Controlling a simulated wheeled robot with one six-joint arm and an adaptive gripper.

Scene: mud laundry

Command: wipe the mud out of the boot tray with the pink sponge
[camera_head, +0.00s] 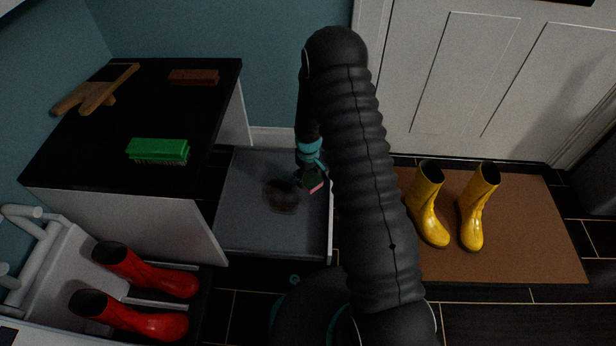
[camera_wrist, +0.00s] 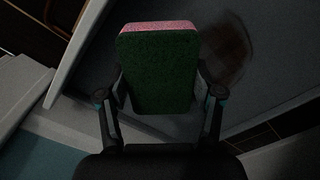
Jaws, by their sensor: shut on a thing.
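The pink sponge (camera_wrist: 158,68) has a dark green pad side facing the wrist camera and a pink edge at its far end. My gripper (camera_wrist: 160,98) is shut on it, with one finger on each side. In the head view the sponge (camera_head: 313,184) is at the right part of the grey boot tray (camera_head: 238,225), close to the tray's right rim. I cannot tell whether it touches the tray floor. A dark brown mud patch (camera_head: 281,196) lies on the tray floor left of the sponge. It also shows blurred in the wrist view (camera_wrist: 225,50). My arm hides part of the tray's right side.
A black-topped cabinet (camera_head: 110,172) stands left of the tray, with a green brush (camera_head: 158,151), a brown brush (camera_head: 193,77) and a wooden item (camera_head: 95,90) on it. Red boots (camera_head: 145,270) lie front left. Yellow boots (camera_head: 426,205) stand on a brown mat (camera_head: 530,230) at right.

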